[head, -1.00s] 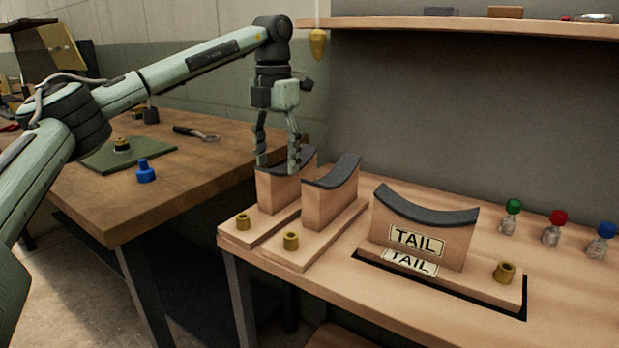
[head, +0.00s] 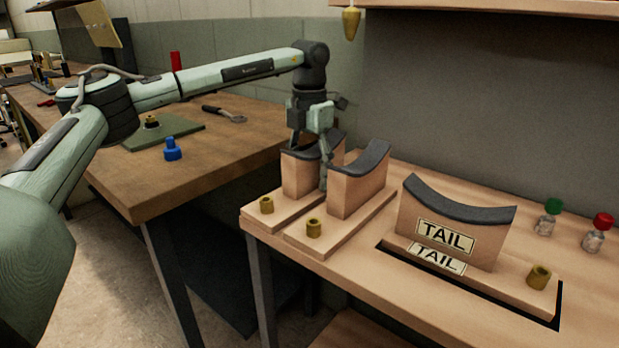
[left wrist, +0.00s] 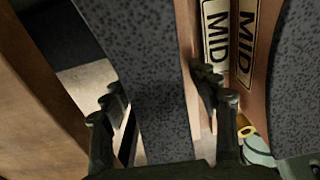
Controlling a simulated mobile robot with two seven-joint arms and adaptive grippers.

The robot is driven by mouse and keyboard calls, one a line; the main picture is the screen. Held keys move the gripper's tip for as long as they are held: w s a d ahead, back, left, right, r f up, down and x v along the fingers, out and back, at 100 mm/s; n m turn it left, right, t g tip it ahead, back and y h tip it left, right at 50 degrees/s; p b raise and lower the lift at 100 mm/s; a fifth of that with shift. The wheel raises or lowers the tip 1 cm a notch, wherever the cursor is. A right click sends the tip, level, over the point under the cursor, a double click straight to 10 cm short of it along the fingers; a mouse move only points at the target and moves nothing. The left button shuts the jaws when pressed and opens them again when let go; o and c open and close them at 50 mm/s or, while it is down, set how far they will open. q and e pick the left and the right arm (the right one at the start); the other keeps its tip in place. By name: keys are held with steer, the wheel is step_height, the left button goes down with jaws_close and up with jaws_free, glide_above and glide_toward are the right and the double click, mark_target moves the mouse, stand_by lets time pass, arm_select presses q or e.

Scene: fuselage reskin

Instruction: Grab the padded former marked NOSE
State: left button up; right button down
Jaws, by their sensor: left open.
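Two padded formers stand side by side at the bench's left end: a left one (head: 299,176) and one beside it (head: 352,192). Each has a dark curved pad on a wooden body; neither shows a readable mark in the head view. My left gripper (head: 309,160) is open, pointing down at the left former. In the left wrist view its fingers (left wrist: 162,102) stand on either side of that former's pad (left wrist: 150,60), with nothing clamped. Two MID labels (left wrist: 245,45) show between the two pads; I cannot tell surely which former bears them. No NOSE mark is visible. My right gripper is out of view.
A former marked TAIL (head: 445,225) sits to the right in a dark outlined place. Brass knobs (head: 314,229) stand on the bases. Bottles with green (head: 553,206) and red caps stand at the right. A brass plumb bob (head: 351,22) hangs above. A second table (head: 200,170) lies left.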

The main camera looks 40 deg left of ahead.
arm_select(q)
jaws_close()
steer(key=shift+r, duration=0.15)
stand_by(0.4)
